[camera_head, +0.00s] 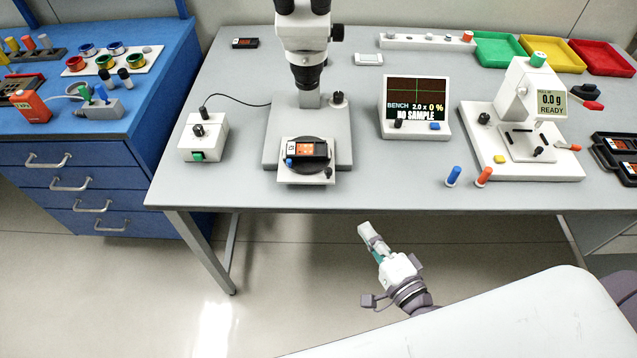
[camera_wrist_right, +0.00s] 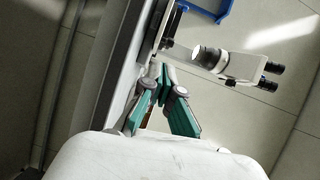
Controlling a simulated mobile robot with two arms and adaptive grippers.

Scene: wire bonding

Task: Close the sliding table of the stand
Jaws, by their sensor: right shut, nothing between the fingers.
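The microscope stand (camera_head: 337,130) is on the grey bench. The sliding table (camera_head: 306,180), a small white plate, sits low at the front of the stand and sticks out past its base. A dark round stage on it carries a black device with an orange label (camera_head: 307,149). My right gripper (camera_head: 365,230) is shut and empty, below and in front of the bench's front edge, apart from the sliding table. Its teal fingers (camera_wrist_right: 163,72) show in the right wrist view, with the microscope (camera_wrist_right: 240,66) beyond them. My left gripper is not in view.
The grey bench (camera_head: 400,190) has its front edge between my right gripper and the stand. A white control box (camera_head: 203,136) is left of the stand. A display (camera_head: 416,105) and a tester (camera_head: 522,120) are to the right. Open floor lies in front.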

